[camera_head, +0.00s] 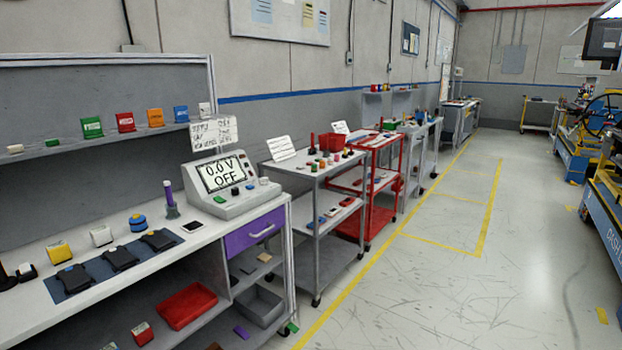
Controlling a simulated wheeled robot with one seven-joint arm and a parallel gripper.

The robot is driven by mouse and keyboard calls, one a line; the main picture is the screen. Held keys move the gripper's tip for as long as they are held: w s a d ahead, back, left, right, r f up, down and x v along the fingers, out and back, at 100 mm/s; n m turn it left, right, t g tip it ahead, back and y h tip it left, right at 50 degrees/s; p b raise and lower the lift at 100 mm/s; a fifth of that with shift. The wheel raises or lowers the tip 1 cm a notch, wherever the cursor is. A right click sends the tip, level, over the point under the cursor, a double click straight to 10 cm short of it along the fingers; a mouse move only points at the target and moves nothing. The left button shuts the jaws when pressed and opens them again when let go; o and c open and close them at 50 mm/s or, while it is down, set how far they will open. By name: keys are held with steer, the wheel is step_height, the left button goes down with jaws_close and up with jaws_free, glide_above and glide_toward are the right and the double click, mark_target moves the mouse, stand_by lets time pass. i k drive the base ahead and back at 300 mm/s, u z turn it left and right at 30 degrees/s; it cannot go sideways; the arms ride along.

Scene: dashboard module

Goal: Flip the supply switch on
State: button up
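The supply (236,207) is a light grey box with a sloped front, standing at the right end of the workbench on the left. My gripper is not in view.
The workbench (200,236) also holds a purple-topped tool (170,198) left of the supply and black items on a dark mat (72,279). A purple drawer (254,232) is below the supply. A grey cart (317,177) stands beyond. The floor (430,300) to the right is clear.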

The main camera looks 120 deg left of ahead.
mark_target(219, 200)
steer(key=u, duration=4.25)
steer(key=k, duration=0.9)
steer(key=i, duration=0.9)
steer(key=z, duration=0.1)
